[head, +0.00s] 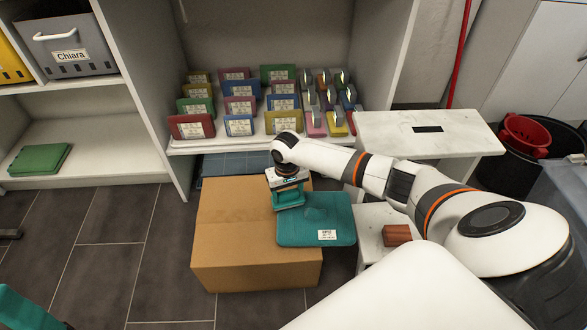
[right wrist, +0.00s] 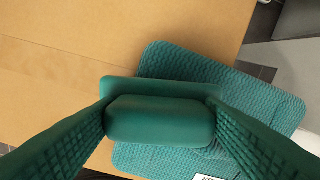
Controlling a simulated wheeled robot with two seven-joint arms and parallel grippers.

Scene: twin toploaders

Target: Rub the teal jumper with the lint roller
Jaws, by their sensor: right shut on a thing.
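The teal jumper (head: 316,226) lies folded flat, with a white label, on top of a cardboard box (head: 232,232). It also shows in the right wrist view (right wrist: 270,105). My right gripper (head: 290,197) is over the jumper's upper left edge. It is shut on a green block-like thing with a rounded top and a wider base, seemingly the lint roller (right wrist: 160,120). I cannot tell whether its underside touches the jumper. A teal piece of my left gripper (head: 25,310) shows at the bottom left corner; its fingertips are not clear.
A small white stool (head: 375,215) with a reddish-brown block (head: 397,235) stands right of the box. Behind is a shelf of several coloured folded items (head: 240,105). A white bench (head: 430,128) and a black bin with a red bucket (head: 525,136) stand right.

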